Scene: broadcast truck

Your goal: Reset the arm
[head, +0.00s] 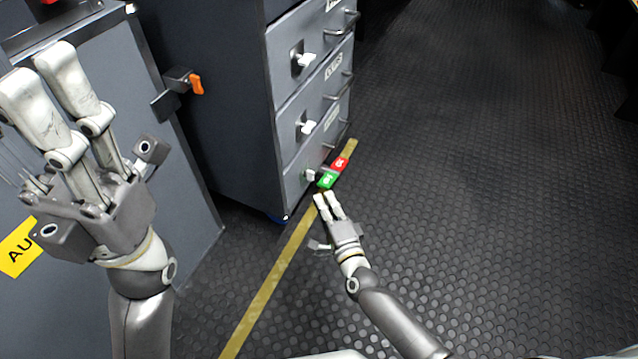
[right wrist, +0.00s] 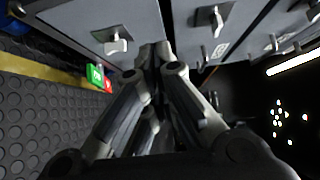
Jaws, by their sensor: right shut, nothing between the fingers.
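My right gripper (head: 324,200) is shut and empty, low over the floor in front of the grey drawer cabinet (head: 283,100). My left gripper (head: 40,75) is raised at the upper left, over a grey cabinet. Its two near fingers stand side by side, and I cannot tell whether it is closed.
White latches (head: 305,60) and metal handles line the drawer fronts. An orange-tipped lever (head: 195,84) sticks out from the left cabinet (head: 180,190). A yellow strip (head: 270,280) runs along the dark studded floor (head: 480,200), which is clear to the right.

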